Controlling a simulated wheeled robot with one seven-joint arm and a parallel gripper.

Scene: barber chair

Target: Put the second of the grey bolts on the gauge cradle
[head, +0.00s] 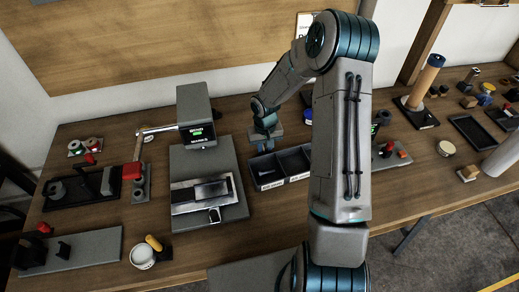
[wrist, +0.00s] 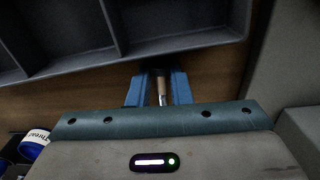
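My gripper (head: 266,143) hangs over the bench beside the dark divided bin. In the wrist view its two blue fingers (wrist: 159,90) stand close on either side of a slim shiny metal piece, which looks like a grey bolt (wrist: 161,92). It seems held between them; its far end looks brownish and its contact with the fingers is hard to make out. I cannot tell for sure which fixture is the gauge cradle. A grey plate with black upright brackets (head: 63,250) stands at the front left. A grey machine with a lit display (head: 199,133) stands left of my gripper.
The dark divided bin (head: 268,181) lies right below my gripper; its compartments (wrist: 180,42) fill the top of the wrist view. A white cup (head: 143,258) and a red-handled fixture (head: 132,171) stand at left. My arm hides part of the bench's middle.

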